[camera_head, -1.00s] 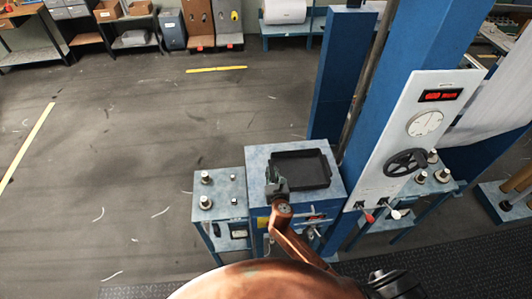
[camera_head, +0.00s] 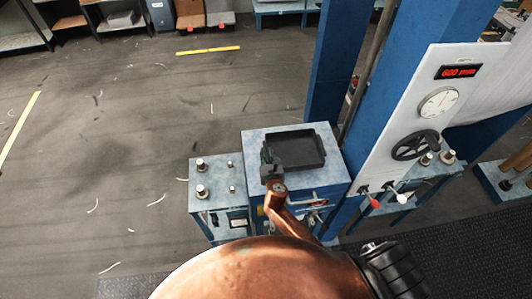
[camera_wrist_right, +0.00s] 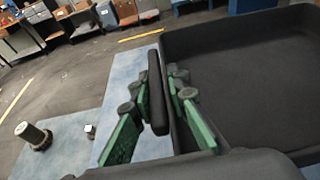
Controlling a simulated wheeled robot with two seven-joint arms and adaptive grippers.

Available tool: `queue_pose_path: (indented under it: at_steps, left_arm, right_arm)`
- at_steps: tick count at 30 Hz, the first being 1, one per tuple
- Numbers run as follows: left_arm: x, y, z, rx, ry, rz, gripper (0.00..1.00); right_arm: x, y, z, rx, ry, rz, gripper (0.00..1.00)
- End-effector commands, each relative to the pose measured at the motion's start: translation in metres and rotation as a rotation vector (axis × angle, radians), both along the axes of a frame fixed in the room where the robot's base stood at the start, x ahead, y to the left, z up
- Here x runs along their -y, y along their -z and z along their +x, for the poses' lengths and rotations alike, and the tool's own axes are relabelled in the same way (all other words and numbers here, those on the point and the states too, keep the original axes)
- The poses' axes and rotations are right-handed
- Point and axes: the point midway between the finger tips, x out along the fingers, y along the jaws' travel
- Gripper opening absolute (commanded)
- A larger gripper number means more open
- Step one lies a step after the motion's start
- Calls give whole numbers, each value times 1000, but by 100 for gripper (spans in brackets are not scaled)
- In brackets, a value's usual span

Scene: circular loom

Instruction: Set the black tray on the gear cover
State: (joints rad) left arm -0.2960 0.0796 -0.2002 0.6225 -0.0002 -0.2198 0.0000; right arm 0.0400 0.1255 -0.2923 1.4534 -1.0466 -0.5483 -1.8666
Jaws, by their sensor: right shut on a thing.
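The black tray (camera_head: 300,150) is shallow, rectangular and looks empty. It is over the blue top of the gear cover (camera_head: 256,140), a box beside the blue loom column. From these views I cannot tell whether the tray rests on the cover or is held just above it. My right gripper (camera_head: 268,160) is at the tray's left side. In the right wrist view its green-padded fingers (camera_wrist_right: 155,105) are shut on the tray's near wall (camera_wrist_right: 175,110), and the tray fills the right of that view. My left gripper is not in view.
A lower blue control box (camera_head: 216,180) with silver knobs stands left of the cover. A white panel (camera_head: 425,130) with a red display, gauge and black handwheel (camera_head: 415,146) is at the right. Open grey floor lies to the left.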

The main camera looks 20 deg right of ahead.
Motion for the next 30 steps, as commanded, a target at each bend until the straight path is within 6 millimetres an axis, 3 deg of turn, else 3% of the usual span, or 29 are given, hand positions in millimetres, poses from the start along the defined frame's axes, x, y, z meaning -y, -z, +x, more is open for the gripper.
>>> queue_pose_path:
  at_steps: [2, 5, 15, 21, 22, 30]
  left_arm:
    - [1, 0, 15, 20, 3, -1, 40]
    - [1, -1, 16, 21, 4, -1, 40]
    - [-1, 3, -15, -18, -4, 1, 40]
    - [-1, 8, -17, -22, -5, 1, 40]
    - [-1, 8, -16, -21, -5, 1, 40]
    - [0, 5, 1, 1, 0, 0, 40]
  right_arm:
    - [-1, 0, 1, 2, -1, -1, 0]
    - [-1, -1, 1, 2, -2, -1, 0]
    - [-2, 2, 1, 2, -4, -1, 0]
    - [-2, 7, 1, 2, -4, 0, 0]
    - [-2, 7, 1, 2, -4, 0, 15]
    - [-2, 6, 1, 1, -3, 0, 34]
